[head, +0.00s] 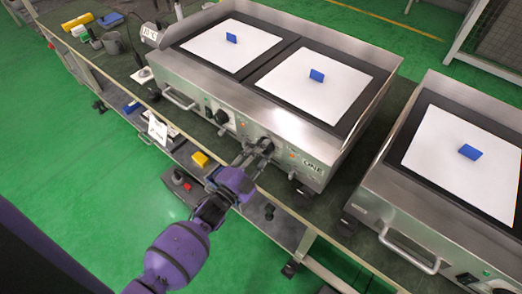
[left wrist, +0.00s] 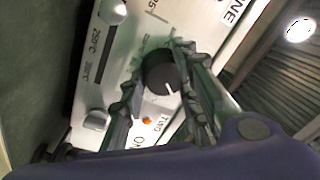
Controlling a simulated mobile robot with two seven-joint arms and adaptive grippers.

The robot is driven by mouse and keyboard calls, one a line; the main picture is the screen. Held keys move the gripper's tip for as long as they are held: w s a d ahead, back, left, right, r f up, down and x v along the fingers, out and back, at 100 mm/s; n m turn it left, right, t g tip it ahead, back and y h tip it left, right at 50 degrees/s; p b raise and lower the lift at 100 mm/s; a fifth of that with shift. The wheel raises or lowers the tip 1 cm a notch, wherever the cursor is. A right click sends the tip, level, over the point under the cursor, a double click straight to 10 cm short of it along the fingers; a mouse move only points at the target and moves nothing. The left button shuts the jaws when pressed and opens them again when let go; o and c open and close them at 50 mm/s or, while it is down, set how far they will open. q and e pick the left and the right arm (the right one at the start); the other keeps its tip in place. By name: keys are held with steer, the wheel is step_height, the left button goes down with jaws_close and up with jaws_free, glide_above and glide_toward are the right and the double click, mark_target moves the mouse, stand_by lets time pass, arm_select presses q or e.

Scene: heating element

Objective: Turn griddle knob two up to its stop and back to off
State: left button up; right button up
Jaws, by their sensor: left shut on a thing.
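The griddle (head: 285,118) stands on the bench with two dark round knobs on its steel front. The left knob (head: 221,117) is free. My left gripper (head: 262,149) is at the right knob, which it mostly hides in the head view. In the left wrist view this black knob (left wrist: 160,72) sits between the two fingers of the gripper (left wrist: 157,82), which is closed around it. A white pointer line on the knob points toward the lower right of that picture. An orange lamp (left wrist: 147,120) is lit beside printed lettering. My right gripper is in neither view.
A second griddle (head: 400,195) stands to the right across a narrow gap. Blue blocks (head: 316,75) lie on white sheets on the cooking plates. A front handle (head: 180,99) sticks out left of the knobs. A lower shelf holds a yellow block (head: 199,159).

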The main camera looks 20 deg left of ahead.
arm_select(q)
steer(key=n, duration=0.2)
steer(key=n+p, duration=0.1)
steer(key=n, duration=0.1)
steer(key=shift+s+f, duration=0.15)
steer(key=shift+f, duration=0.05)
steer(key=n, duration=0.1)
steer(key=n+p, duration=0.1)
steer(key=n, duration=0.2)
steer(key=shift+s+d+g+y, duration=0.1)
steer(key=shift+d+g+y, duration=0.2)
steer(key=shift+y, duration=0.1)
steer(key=shift+n, duration=0.3)
steer(key=o, duration=1.1)
steer(key=shift+c, duration=0.2)
steer(key=shift+a+r, duration=0.1)
steer(key=shift+r, duration=0.05)
steer(key=v, duration=1.2)
